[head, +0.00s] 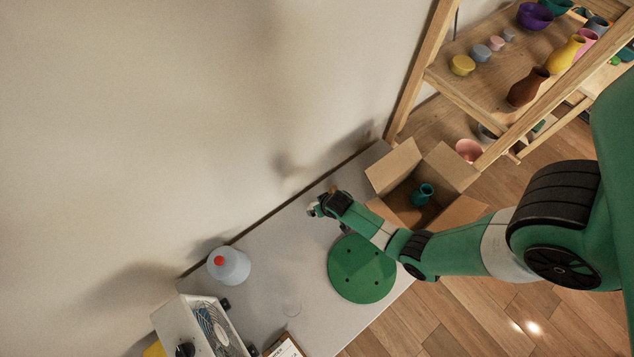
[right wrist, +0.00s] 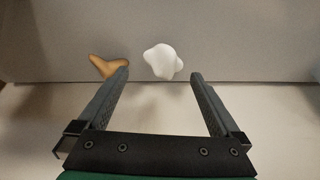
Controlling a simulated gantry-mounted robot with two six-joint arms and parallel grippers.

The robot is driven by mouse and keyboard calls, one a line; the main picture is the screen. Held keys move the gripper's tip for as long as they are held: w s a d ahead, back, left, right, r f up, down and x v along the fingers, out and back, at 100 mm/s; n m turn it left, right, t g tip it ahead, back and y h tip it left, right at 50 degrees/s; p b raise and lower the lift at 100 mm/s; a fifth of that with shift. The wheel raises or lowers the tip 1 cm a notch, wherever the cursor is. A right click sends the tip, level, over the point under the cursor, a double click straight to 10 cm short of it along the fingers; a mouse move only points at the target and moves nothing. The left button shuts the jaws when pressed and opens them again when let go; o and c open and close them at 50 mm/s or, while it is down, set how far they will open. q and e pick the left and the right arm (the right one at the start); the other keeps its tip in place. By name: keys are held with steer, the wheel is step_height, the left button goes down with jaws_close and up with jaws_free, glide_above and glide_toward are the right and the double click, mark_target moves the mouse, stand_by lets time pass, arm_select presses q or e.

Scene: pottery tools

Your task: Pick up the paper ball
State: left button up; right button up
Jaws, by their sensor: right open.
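The paper ball (right wrist: 162,62) is a small white crumpled lump in the right wrist view. It lies on the grey table (right wrist: 240,40), close to the edge along the pale wall. My right gripper (right wrist: 160,76) is open and empty, its two fingertips on either side of the ball in the picture. I cannot tell the height gap between fingertips and ball. In the head view my right gripper (head: 314,209) is over the table near the wall, and I cannot make out the ball there. My left gripper is not in view.
A brown curved object (right wrist: 108,66) lies left of the ball, by the left finger. A pottery shelf (head: 480,75) stands behind.

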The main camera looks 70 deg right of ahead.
steer(key=b+x, duration=0.3)
steer(key=x, duration=0.2)
steer(key=shift+w+f, duration=0.1)
steer(key=shift+w, duration=0.15)
steer(key=c, duration=1.3)
